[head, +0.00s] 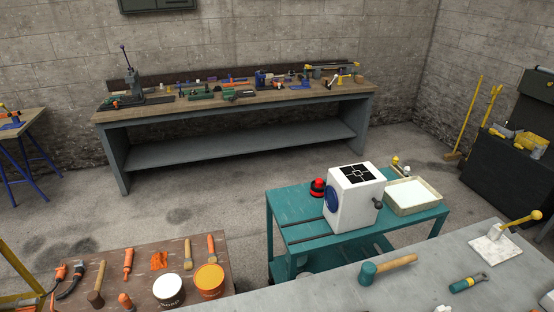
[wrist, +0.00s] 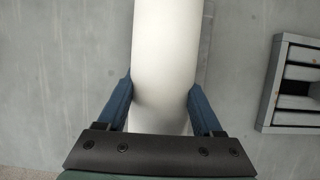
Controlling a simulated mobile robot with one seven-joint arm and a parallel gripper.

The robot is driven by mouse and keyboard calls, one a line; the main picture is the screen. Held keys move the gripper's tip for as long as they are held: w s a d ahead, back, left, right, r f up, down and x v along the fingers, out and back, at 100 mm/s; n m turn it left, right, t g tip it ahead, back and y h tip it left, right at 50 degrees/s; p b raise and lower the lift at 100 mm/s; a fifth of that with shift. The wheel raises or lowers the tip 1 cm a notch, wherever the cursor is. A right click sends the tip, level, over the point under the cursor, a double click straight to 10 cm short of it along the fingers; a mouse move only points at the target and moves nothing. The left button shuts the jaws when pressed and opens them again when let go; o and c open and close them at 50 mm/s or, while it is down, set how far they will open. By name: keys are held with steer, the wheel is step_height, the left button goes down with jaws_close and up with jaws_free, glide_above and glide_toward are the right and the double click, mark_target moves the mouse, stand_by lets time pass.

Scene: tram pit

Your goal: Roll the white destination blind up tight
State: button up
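The white destination blind shows in the wrist view as a smooth, thick white roll (wrist: 166,50). It runs from the top edge down between the fingers of my gripper (wrist: 161,92). The two blue fingers lie against its left and right sides, with no clear gap, so the gripper looks shut on it. A dark curved line crosses the white near the fingers, and more white shows below it. The lower end is hidden behind the gripper's dark crossbar. I cannot make out the blind or my gripper in the head view.
In the wrist view, a grey slatted frame (wrist: 272,83) lies right of the roll on a grey surface (wrist: 65,60). In the head view, a grey bench (head: 330,295) carries a mallet (head: 369,272). A teal cart (head: 297,233) holds a white box (head: 347,205) beyond it.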

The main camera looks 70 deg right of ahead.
steer(key=shift+s, duration=0.15)
steer(key=b+v, duration=0.1)
steer(key=v, duration=1.2)
